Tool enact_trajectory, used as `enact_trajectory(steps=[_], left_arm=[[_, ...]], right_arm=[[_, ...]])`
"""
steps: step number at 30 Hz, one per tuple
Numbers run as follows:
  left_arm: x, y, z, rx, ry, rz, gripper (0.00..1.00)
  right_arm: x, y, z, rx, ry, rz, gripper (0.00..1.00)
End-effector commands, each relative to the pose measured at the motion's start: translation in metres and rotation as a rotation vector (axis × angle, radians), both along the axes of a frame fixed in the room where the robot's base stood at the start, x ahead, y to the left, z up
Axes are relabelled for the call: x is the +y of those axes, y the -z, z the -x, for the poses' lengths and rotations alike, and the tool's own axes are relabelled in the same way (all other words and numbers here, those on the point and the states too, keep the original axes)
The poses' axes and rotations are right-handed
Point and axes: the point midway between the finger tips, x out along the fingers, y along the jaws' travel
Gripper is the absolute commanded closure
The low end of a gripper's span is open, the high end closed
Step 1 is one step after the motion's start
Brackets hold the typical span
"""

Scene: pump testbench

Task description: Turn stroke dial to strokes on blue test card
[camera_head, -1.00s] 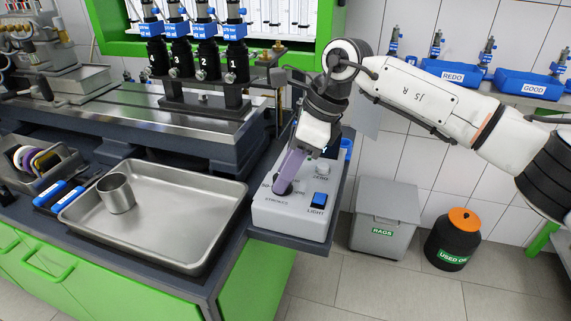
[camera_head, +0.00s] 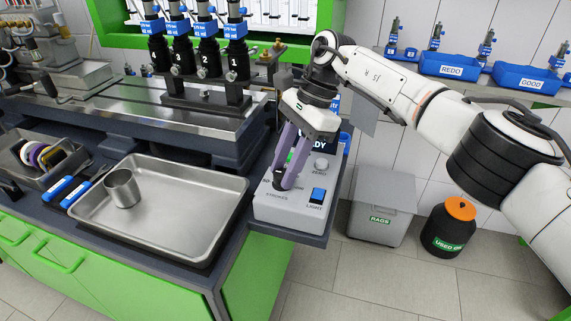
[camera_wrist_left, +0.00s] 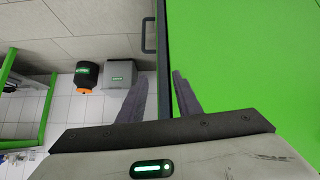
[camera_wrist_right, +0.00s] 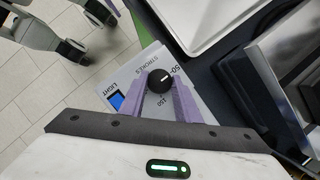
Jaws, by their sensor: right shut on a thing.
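The grey control box (camera_head: 300,209) stands on the right end of the bench, with a STROKES label. My right gripper (camera_head: 282,185) points down at it, its purple fingers shut on the black stroke dial (camera_wrist_right: 160,81). In the right wrist view the fingers lie on both sides of the dial. Its white mark points up and right, roughly toward the "50" print; the exact setting is unclear. A blue-edged item (camera_head: 345,140) behind the box is mostly hidden; I cannot tell if it is the blue test card. My left gripper (camera_wrist_left: 158,82) is open and empty in the left wrist view.
A metal tray (camera_head: 160,215) with a cup (camera_head: 123,188) lies left of the box. A rags bin (camera_head: 381,205) and used-oil container (camera_head: 449,228) stand right.

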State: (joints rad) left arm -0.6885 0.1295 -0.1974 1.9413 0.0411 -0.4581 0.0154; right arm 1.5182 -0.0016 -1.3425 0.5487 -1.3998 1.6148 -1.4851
Motion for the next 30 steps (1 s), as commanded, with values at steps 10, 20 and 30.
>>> enact_trajectory(steps=[10,20,30], left_arm=[[0.0011,0.0012,0.0011,0.004,0.002,-0.004,0.69],[0.0006,0.0014,0.0013,0.005,0.003,-0.003,0.69],[-0.0006,0.0012,-0.0002,0.002,0.004,-0.002,0.69]], right_arm=[[-0.0009,0.0003,-0.0003,-0.001,-0.014,0.004,0.93],[-0.0008,0.0003,-0.0004,-0.001,-0.013,0.003,0.52],[-0.0035,-0.0090,-0.0028,-0.004,-0.012,0.001,0.52]])
